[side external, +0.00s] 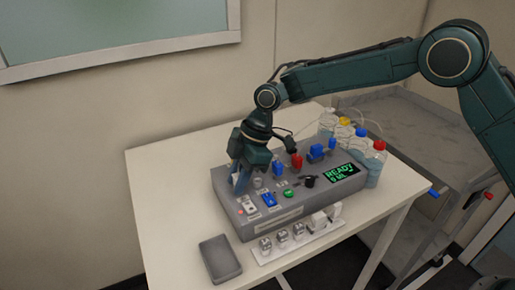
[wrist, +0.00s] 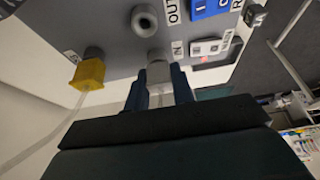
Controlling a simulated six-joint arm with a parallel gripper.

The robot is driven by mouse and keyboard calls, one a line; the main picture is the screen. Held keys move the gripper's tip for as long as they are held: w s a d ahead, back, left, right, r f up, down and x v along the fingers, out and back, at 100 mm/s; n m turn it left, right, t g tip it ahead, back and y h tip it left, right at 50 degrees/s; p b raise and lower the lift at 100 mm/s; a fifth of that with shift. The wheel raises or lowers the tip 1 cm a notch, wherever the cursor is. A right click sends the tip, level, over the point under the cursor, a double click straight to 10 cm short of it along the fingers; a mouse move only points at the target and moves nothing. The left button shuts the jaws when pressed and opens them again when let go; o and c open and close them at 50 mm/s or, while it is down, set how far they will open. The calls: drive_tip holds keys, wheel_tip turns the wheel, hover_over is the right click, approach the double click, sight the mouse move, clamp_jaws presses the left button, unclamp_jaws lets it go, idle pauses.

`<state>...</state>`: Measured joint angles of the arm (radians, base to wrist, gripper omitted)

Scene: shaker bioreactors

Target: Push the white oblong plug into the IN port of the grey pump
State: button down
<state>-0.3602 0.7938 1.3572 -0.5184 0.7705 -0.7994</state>
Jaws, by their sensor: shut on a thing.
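The grey pump (side external: 290,208) sits on the white table, its lit display reading READY. My gripper (side external: 238,184) is over the pump's left end, pointing down. In the wrist view its blue fingers (wrist: 159,85) are shut on the white plug (wrist: 158,72). The plug's far end is at the round IN port (wrist: 155,56), beside the IN label, and looks lined up with it. I cannot tell whether it is inside the port or only touching it. In the side view my gripper hides the plug.
A yellow plug (wrist: 90,72) with a clear tube is near the IN port. The OUT port (wrist: 144,20) is open. A white rack (side external: 268,256) with several plugs and a grey tray (side external: 220,258) lie in front of the pump.

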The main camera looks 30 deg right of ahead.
drive_tip(key=shift+f, duration=0.15)
drive_tip(key=c, duration=1.1)
unclamp_jaws()
drive_tip(key=v, duration=1.4)
drive_tip(key=shift+f, duration=0.1)
